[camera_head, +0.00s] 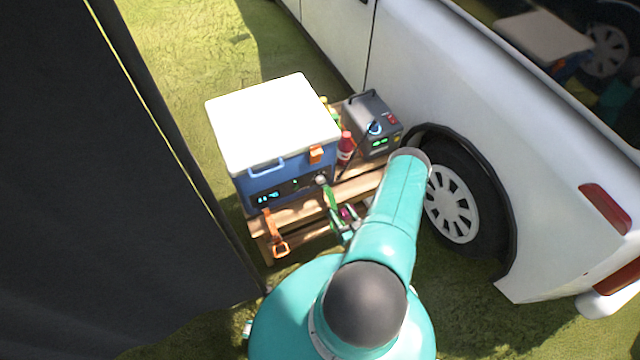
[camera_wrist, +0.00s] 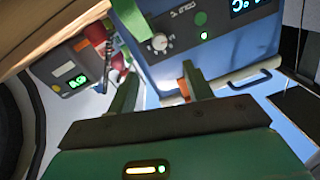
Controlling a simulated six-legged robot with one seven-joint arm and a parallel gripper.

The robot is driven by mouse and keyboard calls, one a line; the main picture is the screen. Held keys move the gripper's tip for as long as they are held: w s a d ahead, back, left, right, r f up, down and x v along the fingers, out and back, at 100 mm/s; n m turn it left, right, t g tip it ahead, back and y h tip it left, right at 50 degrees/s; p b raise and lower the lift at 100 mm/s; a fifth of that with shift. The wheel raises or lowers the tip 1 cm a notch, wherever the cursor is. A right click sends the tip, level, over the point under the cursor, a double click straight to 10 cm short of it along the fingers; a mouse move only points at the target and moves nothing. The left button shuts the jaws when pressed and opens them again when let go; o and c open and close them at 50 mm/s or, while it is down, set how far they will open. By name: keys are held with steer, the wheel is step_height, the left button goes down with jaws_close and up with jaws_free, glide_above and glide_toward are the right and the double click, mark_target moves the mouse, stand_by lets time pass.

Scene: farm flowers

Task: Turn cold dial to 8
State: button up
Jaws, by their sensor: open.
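The cooler box (camera_head: 262,165) is blue with a white lid and stands on a wooden bench. Its dark front panel carries a lit display (camera_head: 268,197). The wrist view also shows part of the lit display (camera_wrist: 247,6), cut off by the frame. My gripper (camera_wrist: 160,84) is open, its two green fingers apart and empty. They lie below the dial in the picture, pointing at the cooler front and not around the dial.
A grey power box (camera_head: 372,125) and a red bottle (camera_head: 345,147) stand right of the cooler. Orange (camera_head: 274,232) and green (camera_head: 330,197) straps hang at the bench (camera_head: 300,212). A white vehicle (camera_head: 450,80) is on the right, a dark panel (camera_head: 90,180) on the left.

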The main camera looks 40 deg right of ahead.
mark_target(322, 182)
steer(key=x, duration=1.3)
steer(key=shift+d, duration=0.1)
steer(key=c, duration=1)
